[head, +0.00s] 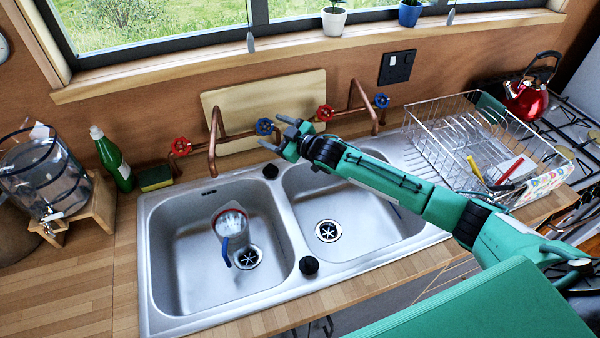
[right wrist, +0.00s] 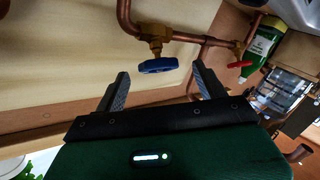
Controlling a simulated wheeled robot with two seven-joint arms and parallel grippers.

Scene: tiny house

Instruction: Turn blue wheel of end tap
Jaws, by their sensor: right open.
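Copper pipes with two taps run along the back wall behind the sink. The left tap has a red wheel (head: 181,146) and a blue wheel (head: 264,126). The right tap has a red wheel (head: 325,113) and, at the right end, another blue wheel (head: 382,100). My right gripper (head: 272,132) is open and empty at the left tap's blue wheel. In the right wrist view, that blue wheel (right wrist: 158,65) shows between and just beyond the two fingertips, with no clear contact. The left tap's red wheel (right wrist: 240,64) is farther right there. My left gripper is out of view.
A double sink (head: 143,240) lies below, with a clear jug (head: 230,222) in its left basin. A wooden board (head: 215,98) leans behind the pipes. A green bottle (head: 113,160) and sponge (head: 155,178) stand left. A dish rack (head: 440,150) and red kettle (head: 527,98) are right.

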